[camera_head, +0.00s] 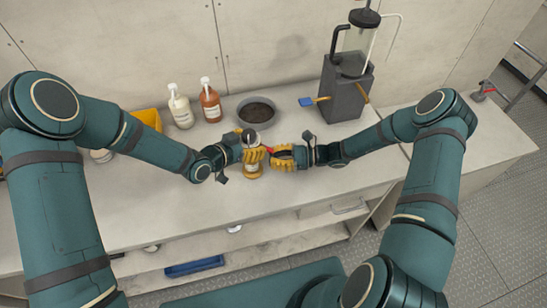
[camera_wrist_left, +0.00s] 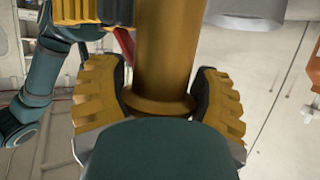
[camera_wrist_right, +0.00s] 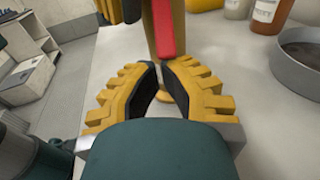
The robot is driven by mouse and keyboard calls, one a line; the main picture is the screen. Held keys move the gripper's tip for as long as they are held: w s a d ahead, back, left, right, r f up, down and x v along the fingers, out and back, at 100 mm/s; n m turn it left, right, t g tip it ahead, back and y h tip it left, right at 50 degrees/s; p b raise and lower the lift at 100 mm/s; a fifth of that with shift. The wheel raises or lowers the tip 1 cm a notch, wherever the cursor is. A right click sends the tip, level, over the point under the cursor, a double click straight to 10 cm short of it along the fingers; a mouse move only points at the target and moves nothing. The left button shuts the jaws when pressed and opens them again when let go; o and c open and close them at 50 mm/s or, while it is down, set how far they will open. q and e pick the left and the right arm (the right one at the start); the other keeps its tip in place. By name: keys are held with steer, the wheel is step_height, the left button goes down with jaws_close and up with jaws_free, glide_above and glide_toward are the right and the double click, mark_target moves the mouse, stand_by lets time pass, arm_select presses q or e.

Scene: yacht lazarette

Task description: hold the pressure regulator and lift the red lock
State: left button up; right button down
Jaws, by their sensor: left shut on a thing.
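The pressure regulator is a brass body with a dark round top; it stands upright over the counter in the head view (camera_head: 252,171). My left gripper (camera_head: 254,155) is shut around it; in the left wrist view its fingers sit on both sides of the brass cylinder (camera_wrist_left: 165,50), above a wider flange. The red lock (camera_wrist_right: 164,28) is a slim red bar on the regulator's side facing my right gripper; a strip of it shows in the left wrist view (camera_wrist_left: 127,45). My right gripper (camera_wrist_right: 161,85) is partly open and empty, its fingertips pointing at the lock's lower end, close to it.
Behind the grippers stand a grey bowl (camera_head: 241,103) with dark contents, an orange bottle (camera_head: 210,102) and a white bottle (camera_head: 180,108). A grey pump unit (camera_head: 345,95) stands at the back right. The counter (camera_head: 195,215) in front is clear.

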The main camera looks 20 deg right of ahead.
steer(key=shift+r, duration=0.1)
arm_select(q)
steer(key=shift+r, duration=0.1)
arm_select(e)
steer(key=h, duration=0.1)
steer(key=d+r+g+h, duration=0.1)
steer(key=h, duration=0.1)
steer(key=r+h, duration=0.1)
steer(key=h, duration=0.1)
steer(key=shift+s+d+r+g, duration=0.1)
steer(key=shift+s+d+g, duration=0.2)
steer(key=shift+d, duration=0.05)
steer(key=shift+r, duration=0.85)
